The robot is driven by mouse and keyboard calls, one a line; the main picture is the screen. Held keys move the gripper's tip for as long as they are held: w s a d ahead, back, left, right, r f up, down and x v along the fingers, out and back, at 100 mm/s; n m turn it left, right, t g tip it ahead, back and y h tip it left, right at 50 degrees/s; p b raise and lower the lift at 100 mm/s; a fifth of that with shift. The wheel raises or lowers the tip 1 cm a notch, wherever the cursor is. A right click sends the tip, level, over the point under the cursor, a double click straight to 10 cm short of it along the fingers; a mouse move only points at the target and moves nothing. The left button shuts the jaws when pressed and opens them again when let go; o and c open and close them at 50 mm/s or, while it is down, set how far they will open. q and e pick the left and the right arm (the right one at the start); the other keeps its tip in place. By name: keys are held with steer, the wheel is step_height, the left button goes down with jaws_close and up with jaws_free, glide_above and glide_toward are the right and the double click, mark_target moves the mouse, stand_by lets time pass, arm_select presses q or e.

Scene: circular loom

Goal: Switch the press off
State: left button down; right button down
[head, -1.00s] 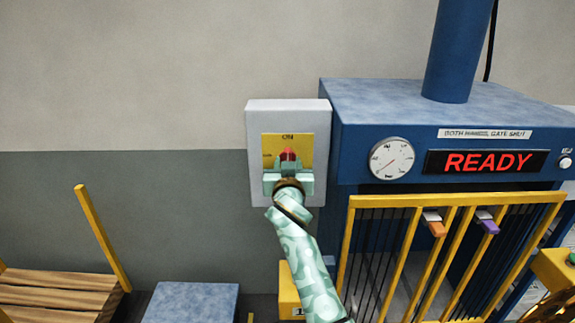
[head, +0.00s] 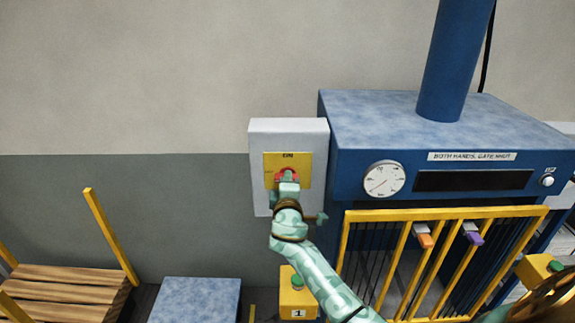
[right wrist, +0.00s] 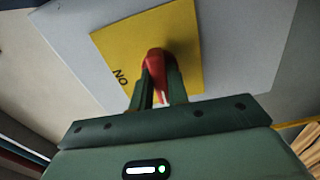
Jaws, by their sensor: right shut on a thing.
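The isolator switch is a pale grey wall box (head: 259,137) with a yellow plate (head: 301,166) and a red handle (head: 286,172), left of the blue press (head: 340,150). My right gripper (head: 286,180) is at the plate, its jaws shut on the red handle. In the right wrist view the red handle (right wrist: 156,62) sits between the two fingers (right wrist: 158,88) against the yellow plate (right wrist: 190,45), which looks turned there. The press display (head: 470,181) is dark. My left gripper is not in view.
A dial gauge (head: 384,179) is on the press front, above a yellow barred gate (head: 445,214). A yellow box with a green button (head: 297,284) stands below the switch.

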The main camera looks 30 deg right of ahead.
steer(key=shift+r+n, duration=0.1)
steer(key=shift+n, duration=0.3)
steer(key=c, duration=1.4)
jaws_free()
steer(key=shift+o, duration=0.2)
steer(key=shift+s, duration=0.1)
steer(key=p+v, duration=0.1)
steer(key=v, duration=0.5)
steer(key=shift+s+a, duration=0.25)
